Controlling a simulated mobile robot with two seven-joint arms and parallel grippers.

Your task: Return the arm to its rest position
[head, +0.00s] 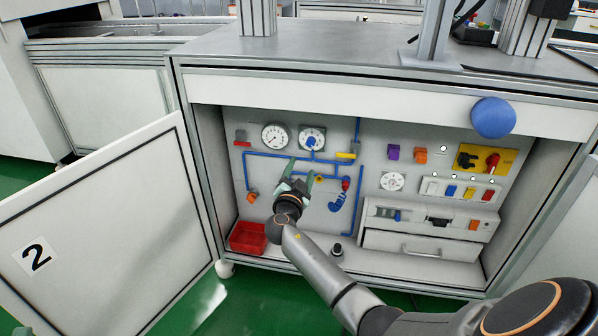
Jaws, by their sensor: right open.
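My right gripper (302,173) is inside the open cabinet (178,130), in front of the panel with blue pipes (262,154). Its two green-grey fingers are spread apart and nothing shows between them. The fingertips are near the pipes below the two gauges; I cannot tell whether they touch anything. My right arm (318,268) reaches in from the lower right, across the cabinet's bottom edge. My left gripper is not in view.
An open door (110,225) marked 2 stands at the left, another door edge at the right. A red bin (248,237) sits on the cabinet floor. A white drawer unit (425,243) and a red-yellow switch (487,160) are at the right. A blue ball (493,117) is at the upper right.

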